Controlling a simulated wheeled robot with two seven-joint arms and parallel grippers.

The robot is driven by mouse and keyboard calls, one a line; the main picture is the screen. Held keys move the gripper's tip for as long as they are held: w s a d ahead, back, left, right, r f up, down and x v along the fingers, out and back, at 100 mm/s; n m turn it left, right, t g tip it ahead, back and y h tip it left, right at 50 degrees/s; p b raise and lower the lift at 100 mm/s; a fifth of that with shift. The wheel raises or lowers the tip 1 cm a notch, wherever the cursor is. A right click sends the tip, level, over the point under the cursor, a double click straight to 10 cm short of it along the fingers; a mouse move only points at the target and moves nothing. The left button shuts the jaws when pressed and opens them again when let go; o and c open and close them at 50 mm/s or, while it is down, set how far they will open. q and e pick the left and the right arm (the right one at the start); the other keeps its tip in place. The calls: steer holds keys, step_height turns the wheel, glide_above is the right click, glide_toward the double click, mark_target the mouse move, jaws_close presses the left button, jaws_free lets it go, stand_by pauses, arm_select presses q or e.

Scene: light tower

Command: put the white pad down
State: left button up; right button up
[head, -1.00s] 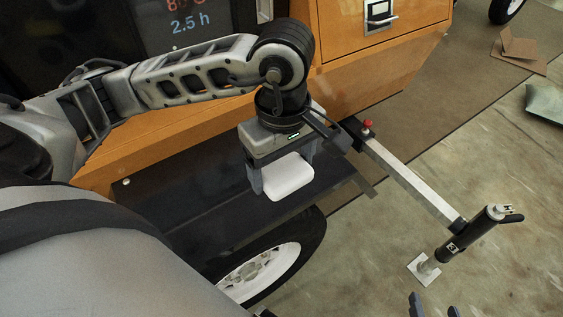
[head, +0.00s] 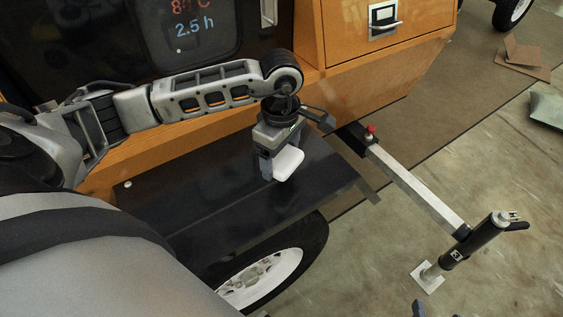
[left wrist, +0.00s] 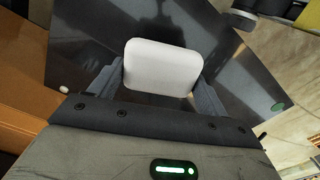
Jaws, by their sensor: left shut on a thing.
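The white pad (head: 289,163) is a flat, rounded block. My left gripper (head: 277,166) is shut on it, above the black fender shelf (head: 190,205) on the side of the orange machine. In the left wrist view the white pad (left wrist: 163,68) sits between the two fingers of my left gripper (left wrist: 163,75), with the dark shelf behind it. I cannot tell whether the pad touches the shelf. Two dark fingertips of my right gripper (head: 436,311) show apart at the bottom edge of the head view; the rest of it is out of frame.
A metal bar (head: 415,188) with a red knob (head: 371,129) runs right to a black jack (head: 475,242). The orange cabinet (head: 345,65) stands behind. Cardboard (head: 525,57) lies on the floor.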

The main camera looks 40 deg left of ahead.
mark_target(281, 164)
arm_select(q)
steer(key=shift+w+a+f, duration=0.35)
steer(key=shift+w+f, duration=0.25)
steer(key=shift+f, duration=1.7)
steer(key=shift+f, duration=0.1)
steer(key=shift+f+b, duration=0.15)
steer(key=shift+b, duration=0.2)
steer(key=o, duration=0.9)
steer(key=shift+r, duration=0.2)
step_height(281, 164, up, 12)
steer(key=shift+r+p, duration=0.1)
steer(key=shift+p, duration=0.4)
